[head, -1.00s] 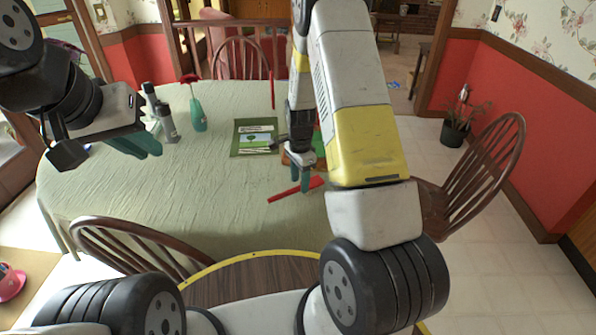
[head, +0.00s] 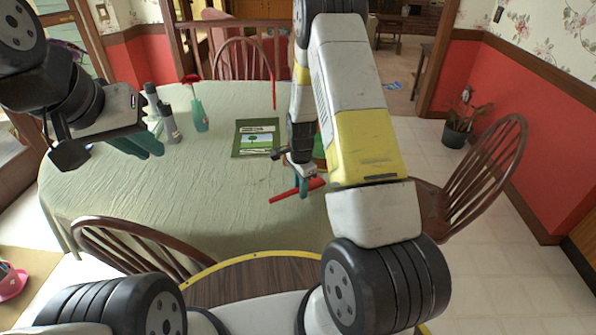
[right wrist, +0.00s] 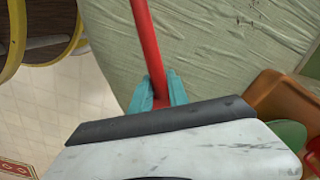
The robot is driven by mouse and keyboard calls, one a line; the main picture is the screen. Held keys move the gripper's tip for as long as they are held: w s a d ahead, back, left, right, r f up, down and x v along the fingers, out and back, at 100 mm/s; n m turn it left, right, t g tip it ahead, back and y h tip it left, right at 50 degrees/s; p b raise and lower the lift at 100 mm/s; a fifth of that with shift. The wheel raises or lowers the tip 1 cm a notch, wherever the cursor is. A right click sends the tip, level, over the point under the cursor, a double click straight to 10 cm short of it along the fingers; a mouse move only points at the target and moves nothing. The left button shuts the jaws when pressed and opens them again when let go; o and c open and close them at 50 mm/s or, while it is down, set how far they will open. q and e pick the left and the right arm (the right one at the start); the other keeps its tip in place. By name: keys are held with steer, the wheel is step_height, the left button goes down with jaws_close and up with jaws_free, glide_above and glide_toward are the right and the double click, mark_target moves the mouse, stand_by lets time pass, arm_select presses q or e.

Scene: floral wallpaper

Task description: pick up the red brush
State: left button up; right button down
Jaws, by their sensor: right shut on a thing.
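The red brush (head: 284,195) lies low over the front part of the cloth-covered table (head: 180,200). My right gripper (head: 302,190) is shut on it. In the right wrist view the red handle (right wrist: 147,45) runs up from between the teal fingertips (right wrist: 158,92). I cannot tell whether the brush touches the cloth or is just above it. My left gripper (head: 143,147) hangs over the left side of the table, away from the brush. The gap between its fingers is not clear.
A green picture book (head: 256,138) lies behind my right gripper. An orange-brown thing (right wrist: 275,108) is close beside it. Wooden chairs (head: 490,165) surround the table. The middle cloth is clear.

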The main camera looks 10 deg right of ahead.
steer(key=shift+r, duration=0.55)
steer(key=r, duration=0.1)
steer(key=s+r, duration=0.1)
steer(key=shift+d+r, duration=0.15)
steer(key=shift+r, duration=0.15)
steer(key=s+d+r, duration=0.1)
steer(key=s+d, duration=0.2)
steer(key=s, duration=1.1)
steer(key=shift+s+d+r, duration=0.15)
steer(key=shift+s+d, duration=0.15)
steer(key=shift+d, duration=0.05)
steer(key=c, duration=2.1)
jaws_free()
steer(key=shift+c, duration=0.2)
steer(key=shift+w, duration=0.1)
jaws_close()
